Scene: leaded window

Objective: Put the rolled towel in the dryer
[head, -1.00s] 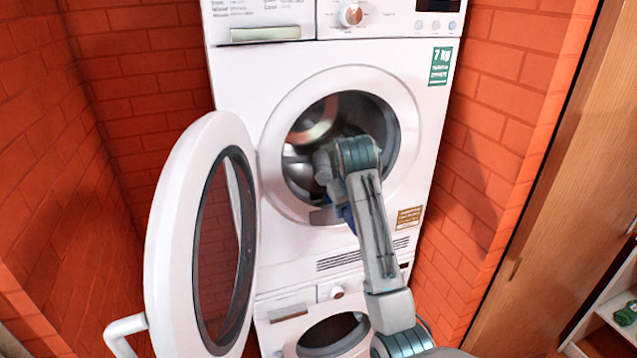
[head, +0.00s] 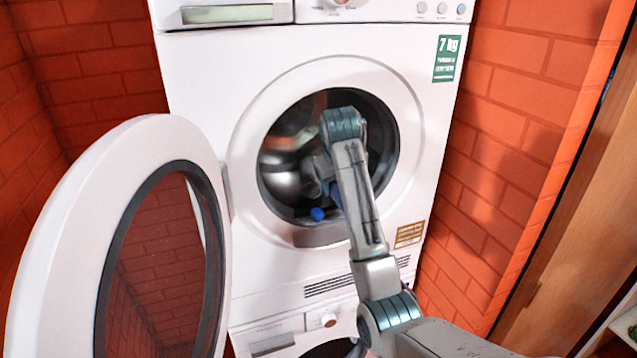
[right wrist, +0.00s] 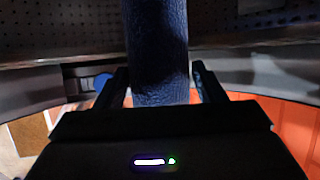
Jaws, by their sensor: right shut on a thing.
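The dryer (head: 200,80) is the white upper machine, its round door (head: 52,255) swung open to the left. My right arm reaches into the drum opening, and its wrist hides most of the gripper in the head view. In the right wrist view the right gripper (right wrist: 160,82) is shut on the dark blue rolled towel (right wrist: 157,40), which points away from it into the drum. Perforated drum metal (right wrist: 60,30) shows around the towel. In the head view, bits of blue show beside the wrist. My left gripper is not in view.
A small blue round thing (head: 318,213) shows at the lower lip of the opening, also in the right wrist view (right wrist: 103,82). A second white machine (head: 290,335) stands below. Orange brick walls (head: 510,130) close in both sides; a wooden panel (head: 570,240) stands at right.

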